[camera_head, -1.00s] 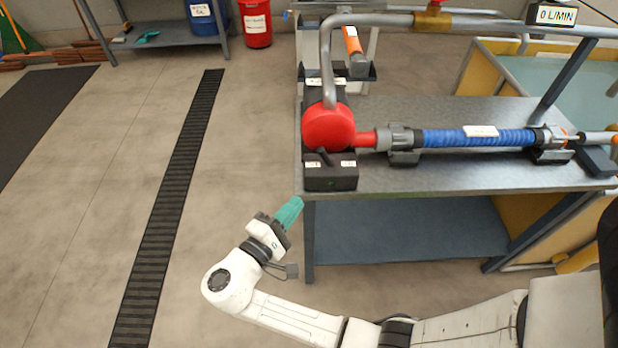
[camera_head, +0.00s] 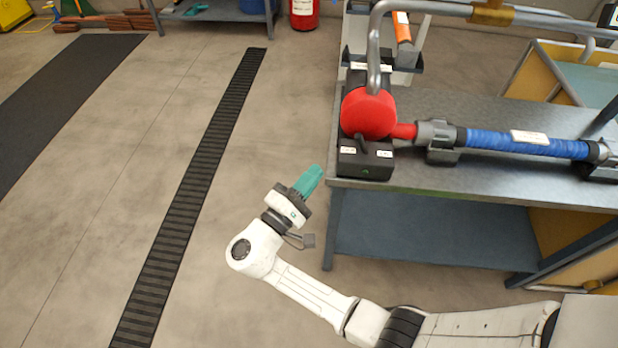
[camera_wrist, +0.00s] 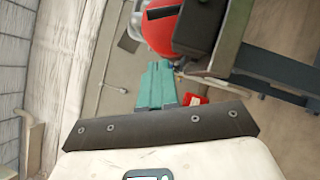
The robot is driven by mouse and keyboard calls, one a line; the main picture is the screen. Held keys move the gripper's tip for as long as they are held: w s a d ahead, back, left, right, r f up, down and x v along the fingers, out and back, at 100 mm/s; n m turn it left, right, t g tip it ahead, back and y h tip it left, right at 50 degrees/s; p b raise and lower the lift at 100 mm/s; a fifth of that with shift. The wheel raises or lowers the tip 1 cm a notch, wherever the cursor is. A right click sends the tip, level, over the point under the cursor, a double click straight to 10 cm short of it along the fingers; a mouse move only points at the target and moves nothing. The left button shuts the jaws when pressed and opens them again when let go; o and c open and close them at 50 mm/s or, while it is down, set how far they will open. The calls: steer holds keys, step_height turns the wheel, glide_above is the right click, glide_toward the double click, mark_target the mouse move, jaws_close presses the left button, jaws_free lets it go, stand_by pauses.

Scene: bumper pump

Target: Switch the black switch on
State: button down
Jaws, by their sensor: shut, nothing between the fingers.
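The black switch (camera_head: 361,143) is a small lever on top of a black box (camera_head: 364,165) with white labels, at the front left corner of the metal bench. The lever looks tilted to the left. The box also shows in the wrist view (camera_wrist: 200,22), near the top. My gripper (camera_head: 314,174) has teal fingers that are shut and empty. It is off the left edge of the bench, to the left of the box and apart from it. In the wrist view my shut fingers (camera_wrist: 155,85) point up toward the red pump.
The red pump (camera_head: 368,113) sits right behind the box, with a grey pipe rising from it and a blue hose (camera_head: 495,138) running right. The metal bench (camera_head: 460,180) has a lower shelf. Open floor lies to the left, with a dark drain strip (camera_head: 190,190).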

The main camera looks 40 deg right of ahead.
mark_target(344, 158)
steer(key=x, duration=0.5)
steer(key=shift+d+r+p, duration=0.15)
steer(key=shift+d+p, duration=0.1)
steer(key=shift+p, duration=0.15)
steer(key=d, duration=0.1)
steer(key=s+d+r+p, duration=0.1)
steer(key=shift+s+d+r, duration=0.2)
steer(key=shift+s+d, duration=0.1)
steer(key=shift+s+d+r, duration=0.15)
steer(key=shift+s+d, duration=0.15)
steer(key=shift+d, duration=0.05)
